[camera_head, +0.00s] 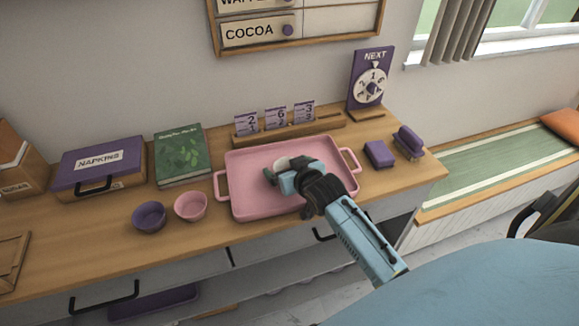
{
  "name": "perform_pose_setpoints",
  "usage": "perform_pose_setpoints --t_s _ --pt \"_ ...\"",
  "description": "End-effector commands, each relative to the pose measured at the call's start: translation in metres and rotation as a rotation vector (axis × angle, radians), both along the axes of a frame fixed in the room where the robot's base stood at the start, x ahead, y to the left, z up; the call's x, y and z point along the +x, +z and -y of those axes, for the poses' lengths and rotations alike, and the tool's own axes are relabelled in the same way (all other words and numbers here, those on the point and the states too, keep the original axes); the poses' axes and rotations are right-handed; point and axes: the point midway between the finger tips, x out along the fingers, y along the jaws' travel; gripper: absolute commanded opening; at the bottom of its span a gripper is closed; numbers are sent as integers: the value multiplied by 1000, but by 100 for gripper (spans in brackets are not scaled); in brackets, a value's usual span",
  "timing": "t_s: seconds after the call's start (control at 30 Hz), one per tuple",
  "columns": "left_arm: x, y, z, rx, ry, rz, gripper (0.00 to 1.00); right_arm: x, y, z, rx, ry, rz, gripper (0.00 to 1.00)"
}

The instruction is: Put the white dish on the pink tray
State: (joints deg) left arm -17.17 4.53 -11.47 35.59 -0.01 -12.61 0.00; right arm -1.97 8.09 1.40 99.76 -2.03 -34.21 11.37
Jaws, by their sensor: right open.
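The pink tray (247,200) lies on the wooden counter, with a handle at its left and right ends. A small white dish (282,163) shows on the tray's middle, partly hidden by my right gripper. My right gripper (281,174) is open over the tray, its fingers at the dish's near side. I cannot tell whether the fingers touch the dish. My left gripper is not in view.
A purple bowl (149,217) and a pink bowl (191,207) stand left of the tray. A green book (182,155) and a napkin box (97,166) lie behind them. A card rack (289,131) stands behind the tray, and purple blocks (379,154) sit at right.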

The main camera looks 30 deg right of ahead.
Motion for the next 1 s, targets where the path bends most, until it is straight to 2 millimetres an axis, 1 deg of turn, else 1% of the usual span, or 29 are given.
perform_pose_setpoints --t_s 0.07,0.17,0.27,0.5,0.7,0.83,1.0 --pt "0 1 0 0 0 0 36 0 4 0 0 0 1 92" --pt "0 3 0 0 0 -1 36 -9 7 -1 0 0 0 92" --pt "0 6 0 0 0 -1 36 -24 14 -3 0 1 0 92" --pt "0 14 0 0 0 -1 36 -69 36 -8 0 0 -2 92" --pt "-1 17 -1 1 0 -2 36 -97 49 -10 0 0 -1 92" --pt "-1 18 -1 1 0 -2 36 -105 54 -12 0 0 0 92" --pt "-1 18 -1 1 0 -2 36 -108 55 -12 0 0 0 92"
